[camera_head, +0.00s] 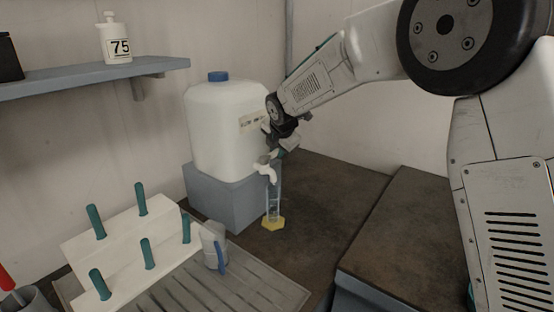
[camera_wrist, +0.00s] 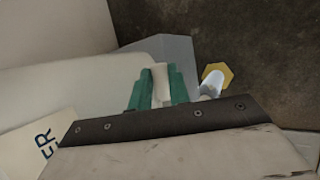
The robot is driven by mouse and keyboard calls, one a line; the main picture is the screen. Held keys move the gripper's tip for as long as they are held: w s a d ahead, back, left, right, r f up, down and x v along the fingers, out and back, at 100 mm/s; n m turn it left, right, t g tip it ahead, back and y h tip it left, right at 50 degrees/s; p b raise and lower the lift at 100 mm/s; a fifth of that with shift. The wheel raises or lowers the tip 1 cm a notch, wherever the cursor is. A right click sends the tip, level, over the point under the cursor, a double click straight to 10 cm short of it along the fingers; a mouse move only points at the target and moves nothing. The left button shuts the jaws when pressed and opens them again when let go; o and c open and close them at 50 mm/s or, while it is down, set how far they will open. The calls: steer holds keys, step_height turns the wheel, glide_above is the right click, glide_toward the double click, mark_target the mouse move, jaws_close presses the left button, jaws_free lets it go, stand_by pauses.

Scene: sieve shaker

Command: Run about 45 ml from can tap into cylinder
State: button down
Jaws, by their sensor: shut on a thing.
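A large white can (camera_head: 222,130) with a blue cap stands on a grey block (camera_head: 225,200). Its white tap (camera_head: 266,172) sticks out low on the front right side. A clear measuring cylinder (camera_head: 274,195) with a yellow foot stands upright on the bench below the tap; its foot also shows in the wrist view (camera_wrist: 217,74). The liquid level in it is too small to tell. My gripper (camera_head: 279,150) is at the tap. In the wrist view its green fingers (camera_wrist: 152,88) are shut on a white piece, the tap's lever (camera_wrist: 161,85).
A white peg rack (camera_head: 125,240) with several green pegs stands at the front left, beside a grey ribbed drainer (camera_head: 225,290). A clear jug (camera_head: 214,245) with a blue handle stands there. A shelf (camera_head: 95,78) holds a bottle marked 75 (camera_head: 116,42). The bench right of the cylinder is clear.

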stand_by(0.4)
steer(key=shift+s+d+m+h, duration=0.2)
steer(key=shift+s+m+h, duration=0.3)
steer(key=shift+m, duration=0.5)
steer(key=shift+s+d+m+h, duration=0.3)
steer(key=shift+m+h, duration=0.35)
steer(key=shift+m, duration=0.35)
steer(key=shift+s+d+m+h, duration=0.15)
steer(key=shift+s+m+h, duration=0.4)
steer(key=shift+m, duration=0.45)
steer(key=shift+w+g, duration=0.1)
steer(key=shift+g, duration=0.2)
steer(key=shift+w+a+n+y, duration=0.25)
steer(key=shift+w+n+y, duration=0.3)
steer(key=shift+n, duration=0.55)
steer(key=shift+w+a+n+y, duration=0.25)
steer(key=shift+n+y, duration=0.45)
steer(key=shift+n, duration=0.4)
steer(key=shift+w+a+n+y, duration=0.2)
steer(key=shift+w+n+y, duration=0.4)
steer(key=shift+n, duration=0.5)
steer(key=shift+s, duration=0.1)
steer(key=shift+s+d+m+h, duration=0.2)
steer(key=shift+s+m+h, duration=0.25)
steer(key=shift+m, duration=0.4)
steer(key=shift+s+d+m+h, duration=0.2)
steer(key=shift+m+h, duration=0.3)
steer(key=shift+m, duration=0.35)
